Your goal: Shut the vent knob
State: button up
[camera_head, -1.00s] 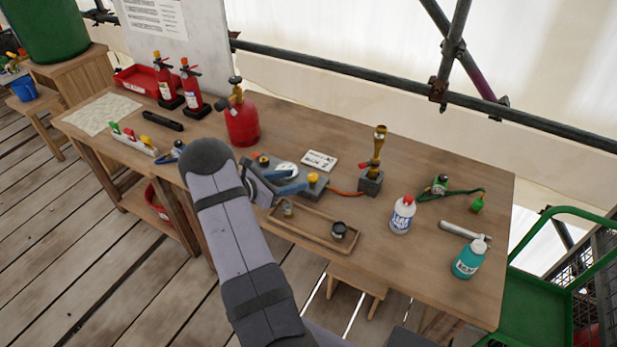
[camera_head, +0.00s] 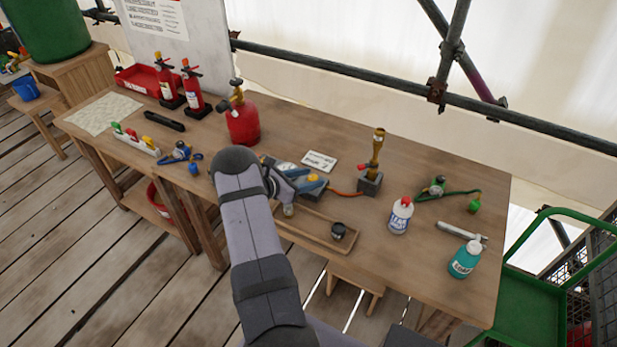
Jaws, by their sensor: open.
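My arm and wrist hide the left part of the block.
A wooden tray (camera_head: 315,232) with a dark jar (camera_head: 338,231) lies in front of the block. A red gas bottle (camera_head: 242,122) stands behind on the left. A brass burner (camera_head: 376,160) stands right, joined by an orange hose. A white card (camera_head: 319,161) lies behind.

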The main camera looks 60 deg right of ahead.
jog(key=c, duration=1.1)
jog(key=shift+o, duration=0.2)
jog(key=shift+f, duration=0.1)
jog(key=shift+d+f+g+b, duration=0.1)
jog(key=shift+g+b, duration=0.2)
jog(key=shift+b, duration=0.3)
jog(key=shift+w+m+g+b, duration=0.15)
jog(key=shift+m+g+b, duration=0.4)
jog(key=shift+b, duration=0.7)
jog(key=m+g+y+b, duration=0.1)
jog(key=b, duration=0.2)
jog(key=m+g+y+b, duration=0.1)
jog(key=m+b, duration=0.1)
jog(key=b, duration=0.2)
jog(key=shift+w+d+g, duration=0.15)
jog(key=shift+d+g, duration=0.1)
jog(key=shift+m+y+b, duration=0.25)
jog(key=shift+y+b, duration=0.15)
jog(key=shift+b, duration=0.25)
jog(key=shift+r+g, duration=0.2)
jog(key=shift+g, duration=0.1)
jog(key=shift+a+r, duration=0.1)
